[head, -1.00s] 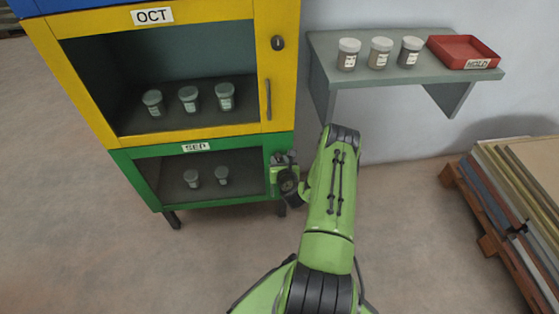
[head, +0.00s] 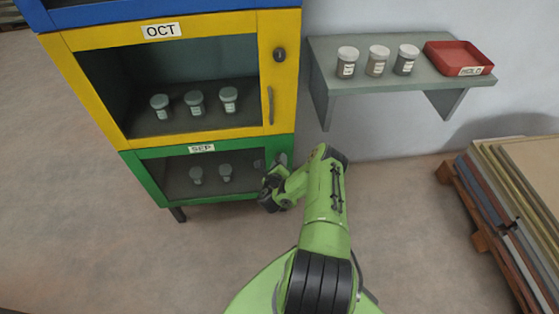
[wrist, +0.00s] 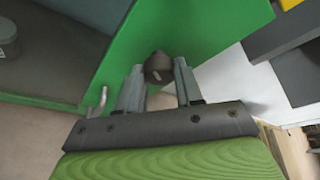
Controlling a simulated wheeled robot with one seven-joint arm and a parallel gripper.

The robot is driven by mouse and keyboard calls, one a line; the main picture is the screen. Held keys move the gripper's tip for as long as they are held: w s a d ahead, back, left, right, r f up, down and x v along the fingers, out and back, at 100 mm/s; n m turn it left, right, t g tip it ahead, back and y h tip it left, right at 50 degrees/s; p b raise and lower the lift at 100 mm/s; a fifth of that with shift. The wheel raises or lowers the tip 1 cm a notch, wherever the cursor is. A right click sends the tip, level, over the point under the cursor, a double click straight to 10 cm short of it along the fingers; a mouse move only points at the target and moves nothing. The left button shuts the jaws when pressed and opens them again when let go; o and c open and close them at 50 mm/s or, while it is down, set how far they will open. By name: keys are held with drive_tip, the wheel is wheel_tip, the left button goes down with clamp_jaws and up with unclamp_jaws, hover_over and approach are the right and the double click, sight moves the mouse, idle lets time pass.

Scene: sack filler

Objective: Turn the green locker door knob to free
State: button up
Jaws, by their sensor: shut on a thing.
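The green locker door (head: 150,180), labelled SEP, is the lowest of the stacked doors and has a clear window. Its dark round knob (wrist: 158,66) shows in the wrist view near the door's right edge, with a small pale mark on its face. My gripper (wrist: 159,82) is shut on this knob, one grey finger on each side. In the head view my gripper (head: 271,186) is at the door's right side, and the wrist hides the knob. A thin metal handle (wrist: 98,102) stands left of the fingers in the wrist view.
The yellow OCT door (head: 200,142) above has its own knob (head: 280,55) and handle (head: 270,105). Jars stand behind both windows. A wall shelf (head: 335,85) at right bears three jars and a red tray (head: 440,60). Stacked boards (head: 515,185) lie at far right.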

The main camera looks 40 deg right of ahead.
drive_tip(key=shift+a+f+n+h, duration=0.1)
drive_tip(key=shift+n+h, duration=0.6)
drive_tip(key=shift+n, duration=0.55)
drive_tip(key=shift+a+f+n+h, duration=0.1)
drive_tip(key=shift+n+h, duration=0.6)
drive_tip(key=shift+n, duration=0.55)
drive_tip(key=o, duration=1)
drive_tip(key=shift+o, duration=0.2)
drive_tip(key=shift+d+b, duration=0.1)
drive_tip(key=shift+b, duration=0.2)
